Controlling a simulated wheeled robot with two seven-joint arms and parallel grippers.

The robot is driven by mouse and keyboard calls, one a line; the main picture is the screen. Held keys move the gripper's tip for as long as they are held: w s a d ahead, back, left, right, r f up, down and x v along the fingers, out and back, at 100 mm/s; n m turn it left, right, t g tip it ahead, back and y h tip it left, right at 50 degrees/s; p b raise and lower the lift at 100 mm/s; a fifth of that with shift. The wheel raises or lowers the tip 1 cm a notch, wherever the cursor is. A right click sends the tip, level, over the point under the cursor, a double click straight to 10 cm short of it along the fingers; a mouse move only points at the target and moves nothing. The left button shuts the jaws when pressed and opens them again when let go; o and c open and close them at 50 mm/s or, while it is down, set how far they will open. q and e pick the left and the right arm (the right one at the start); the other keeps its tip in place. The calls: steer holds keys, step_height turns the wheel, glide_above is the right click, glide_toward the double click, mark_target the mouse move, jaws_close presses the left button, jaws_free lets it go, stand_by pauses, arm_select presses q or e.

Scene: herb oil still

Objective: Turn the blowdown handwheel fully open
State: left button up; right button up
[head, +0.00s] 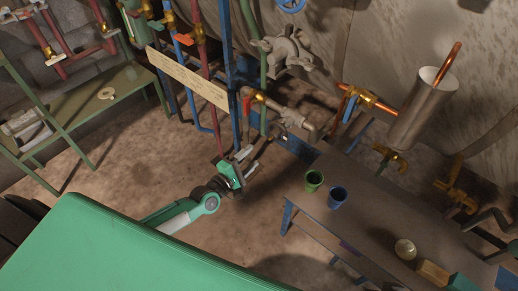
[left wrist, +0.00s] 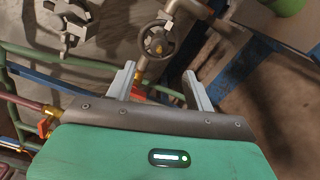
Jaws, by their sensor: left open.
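A dark grey spoked handwheel (left wrist: 157,40) sits on a grey pipe in the left wrist view, ahead of my left gripper (left wrist: 160,76). It shows between and beyond the two fingertips, with a gap between them and its rim. In the head view my left gripper (head: 251,161) points up and right toward the grey elbowed pipe (head: 291,117). The wheel is too small there to make out clearly. My left gripper is open and empty.
A dark workbench (head: 375,215) with a green cup (head: 314,180) and a blue cup (head: 338,198) stands right of the gripper. A red-handled valve (head: 247,105) and a blue post (head: 227,45) are close by. A green shelf (head: 118,100) stands left. Bare floor lies between.

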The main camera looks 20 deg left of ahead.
arm_select(q)
steer(key=shift+v, duration=1.15)
